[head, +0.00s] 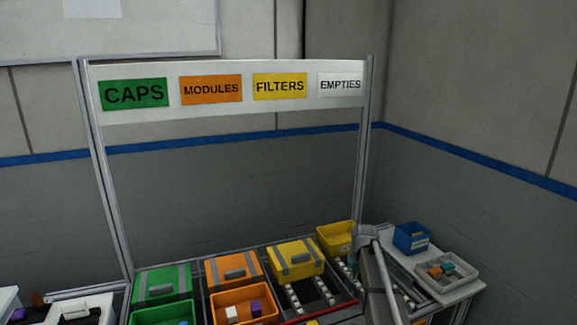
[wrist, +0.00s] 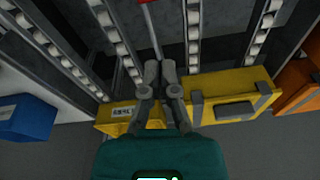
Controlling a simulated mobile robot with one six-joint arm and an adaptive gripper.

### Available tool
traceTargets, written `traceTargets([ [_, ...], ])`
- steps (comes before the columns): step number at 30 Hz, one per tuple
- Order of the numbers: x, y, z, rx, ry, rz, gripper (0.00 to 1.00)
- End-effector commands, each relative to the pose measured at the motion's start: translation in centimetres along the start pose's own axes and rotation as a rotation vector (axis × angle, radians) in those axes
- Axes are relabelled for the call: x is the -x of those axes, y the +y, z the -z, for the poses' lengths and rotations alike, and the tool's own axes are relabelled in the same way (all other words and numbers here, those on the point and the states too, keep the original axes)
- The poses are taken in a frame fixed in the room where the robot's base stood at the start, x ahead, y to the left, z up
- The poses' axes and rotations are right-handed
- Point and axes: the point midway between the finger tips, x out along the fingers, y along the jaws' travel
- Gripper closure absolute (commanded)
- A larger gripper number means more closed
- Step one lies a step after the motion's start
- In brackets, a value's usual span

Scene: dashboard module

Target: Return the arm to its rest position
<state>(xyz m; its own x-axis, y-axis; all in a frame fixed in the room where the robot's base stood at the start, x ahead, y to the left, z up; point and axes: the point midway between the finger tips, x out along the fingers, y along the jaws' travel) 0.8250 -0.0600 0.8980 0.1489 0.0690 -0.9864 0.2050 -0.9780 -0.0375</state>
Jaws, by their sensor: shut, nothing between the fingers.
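My gripper (wrist: 159,66) shows in the wrist view with its two fingers together and nothing between them. It is over the roller lanes, near a yellow bin (wrist: 112,121) and a yellow lidded case (wrist: 245,97). In the head view my arm (head: 374,275) stands at the right end of the rack. It partly covers the lane there, and the fingers cannot be made out in that view.
The head view shows a green case (head: 162,284), an orange case (head: 234,270), a yellow case (head: 295,259) and a yellow bin (head: 335,236) along the rack. A blue bin (head: 412,237) and a grey tray (head: 460,281) with small blocks stand right of my arm. A labelled sign board (head: 220,108) spans above.

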Motion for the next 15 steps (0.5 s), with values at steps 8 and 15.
traceTargets([
  [8,2.5,-6.2,-12.3,-0.084,-0.07,-0.015,1.0],
  [15,4.4,-10.0,-21.4,-0.155,-0.124,-0.036,1.0],
])
